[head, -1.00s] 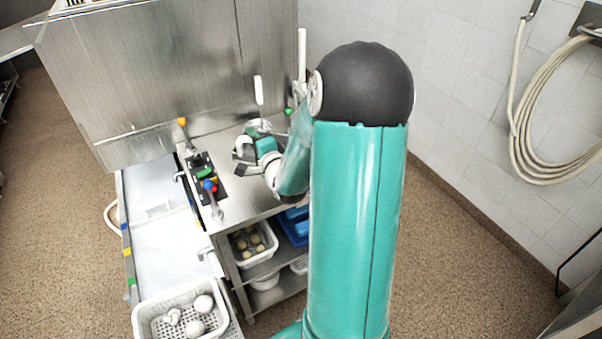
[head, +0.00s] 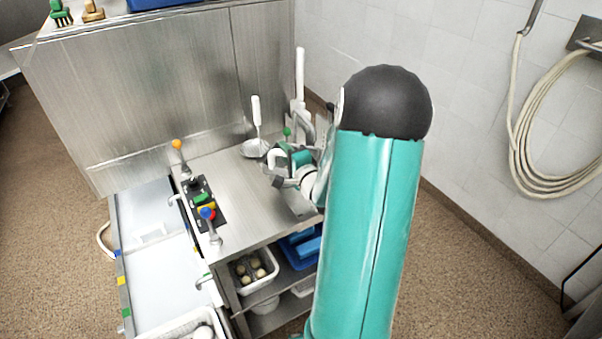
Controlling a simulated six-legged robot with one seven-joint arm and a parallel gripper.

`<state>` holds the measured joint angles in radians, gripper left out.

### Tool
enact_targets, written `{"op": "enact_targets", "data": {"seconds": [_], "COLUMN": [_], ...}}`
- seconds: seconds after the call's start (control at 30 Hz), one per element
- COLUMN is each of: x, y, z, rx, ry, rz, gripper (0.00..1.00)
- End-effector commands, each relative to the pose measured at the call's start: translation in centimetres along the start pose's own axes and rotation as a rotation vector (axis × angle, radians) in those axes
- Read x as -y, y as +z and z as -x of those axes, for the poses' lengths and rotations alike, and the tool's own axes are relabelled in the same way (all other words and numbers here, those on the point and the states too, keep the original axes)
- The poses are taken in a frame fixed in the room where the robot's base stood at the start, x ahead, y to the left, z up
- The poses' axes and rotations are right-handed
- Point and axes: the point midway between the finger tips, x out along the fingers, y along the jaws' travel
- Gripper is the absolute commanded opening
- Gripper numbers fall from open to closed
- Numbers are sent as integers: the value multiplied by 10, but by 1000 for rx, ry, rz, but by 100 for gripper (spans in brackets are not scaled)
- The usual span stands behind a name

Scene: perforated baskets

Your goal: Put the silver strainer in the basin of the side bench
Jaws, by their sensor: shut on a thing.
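A silver round-headed utensil with an upright white handle, which looks like the strainer (head: 255,148), rests at the back of the steel side bench (head: 235,180). Its mesh is too small to make out. My gripper (head: 277,168) is low over the bench, just right and in front of the utensil's head. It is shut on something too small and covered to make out. I cannot tell whether it touches the utensil. A green knob (head: 287,132) shows just behind my gripper. The basin cannot be made out; my arm covers the right part of the bench.
A tall white upright piece (head: 300,75) stands behind my gripper. A steel panel (head: 160,85) rises behind. White and blue trays sit on the shelf below.

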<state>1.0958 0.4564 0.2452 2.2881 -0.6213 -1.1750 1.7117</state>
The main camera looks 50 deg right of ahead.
Motion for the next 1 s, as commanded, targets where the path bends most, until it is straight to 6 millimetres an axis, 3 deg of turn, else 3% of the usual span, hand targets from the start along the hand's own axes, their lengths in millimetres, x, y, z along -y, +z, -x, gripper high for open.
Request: {"op": "enact_targets", "data": {"seconds": [0.1, 0.23, 0.47, 0.63, 1.0], "x": [-25, -44, -59, -83, -90], "y": [-19, -35, -47, -47, -47], "z": [3, 4, 5, 4, 4], "rx": [-2, -1, 0, 2, 1], "ry": [3, 1, 0, 1, -1], "rz": [-3, -1, 0, -2, 1], "gripper": [0, 0, 0, 0, 0]}}
